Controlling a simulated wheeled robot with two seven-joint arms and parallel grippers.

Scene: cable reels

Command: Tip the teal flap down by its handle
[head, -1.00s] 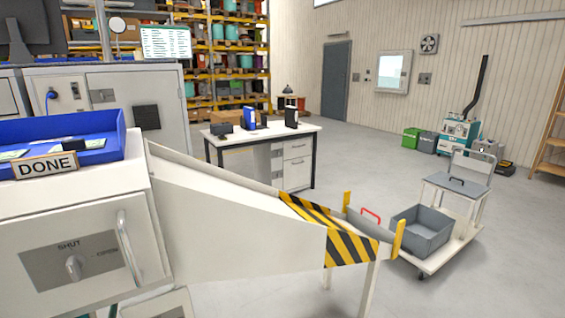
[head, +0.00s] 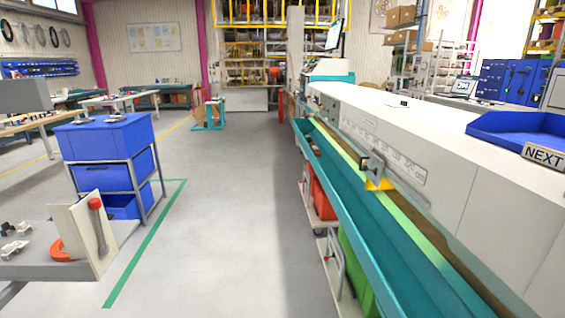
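A long teal trough-like panel (head: 365,222) runs along the side of the long white machine (head: 440,135) on the right, from the middle distance to the bottom edge. It may be the teal flap; I cannot make out a handle on it. A light green strip (head: 425,243) lies along its inner side. A small grey and black block (head: 373,163) with a yellow piece (head: 380,184) sits over that strip. Neither of my grippers is in view.
An orange bin (head: 322,200) and a green bin (head: 355,262) stand under the teal panel. A blue drawer unit (head: 108,150) and a grey bench (head: 60,262) with a red-knobbed lever (head: 97,205) are at left. The floor aisle (head: 220,220) between is clear. A blue "NEXT" tray (head: 515,131) sits at right.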

